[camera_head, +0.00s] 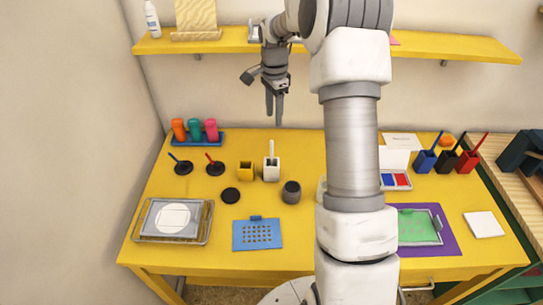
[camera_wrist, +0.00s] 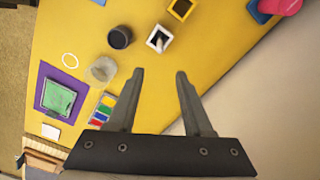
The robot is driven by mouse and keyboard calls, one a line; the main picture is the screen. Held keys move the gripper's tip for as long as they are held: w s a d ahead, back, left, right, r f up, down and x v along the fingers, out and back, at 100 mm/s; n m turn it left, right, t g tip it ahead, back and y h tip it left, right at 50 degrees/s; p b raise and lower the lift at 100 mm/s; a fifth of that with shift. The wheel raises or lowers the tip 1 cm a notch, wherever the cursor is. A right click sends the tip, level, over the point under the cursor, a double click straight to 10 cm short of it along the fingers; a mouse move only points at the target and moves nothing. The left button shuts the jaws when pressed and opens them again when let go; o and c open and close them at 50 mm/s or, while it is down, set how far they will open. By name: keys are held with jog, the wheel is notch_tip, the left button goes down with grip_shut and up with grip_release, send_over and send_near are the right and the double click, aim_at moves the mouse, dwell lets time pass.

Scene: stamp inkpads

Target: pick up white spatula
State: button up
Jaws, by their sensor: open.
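The white spatula (camera_head: 271,148) stands upright in a small white square cup (camera_head: 271,172) near the back middle of the yellow table (camera_head: 300,150). Only its upper part shows above the rim. The white cup (camera_wrist: 152,41) also shows in the wrist view, just beyond my fingertips in the picture, with a pale thing inside. My gripper (camera_head: 274,119) hangs in the air above the table, over the white cup in the picture and apart from it. Its two fingers (camera_wrist: 159,74) are spread, with nothing between them.
A yellow cup (camera_head: 245,171) stands left of the white cup, a dark grey cup (camera_head: 291,192) to its front right. A yellow shelf (camera_head: 225,40) runs along the wall.

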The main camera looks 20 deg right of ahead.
send_near(271, 160)
jog(key=d, duration=0.1)
jog(key=shift+w+a+f, duration=0.15)
jog(key=shift+a+f, duration=0.05)
jog(key=shift+f, duration=1.3)
jog(key=shift+w+a+f, duration=0.1)
jog(key=shift+a+f, duration=0.05)
jog(key=shift+f, duration=1.3)
grip_shut()
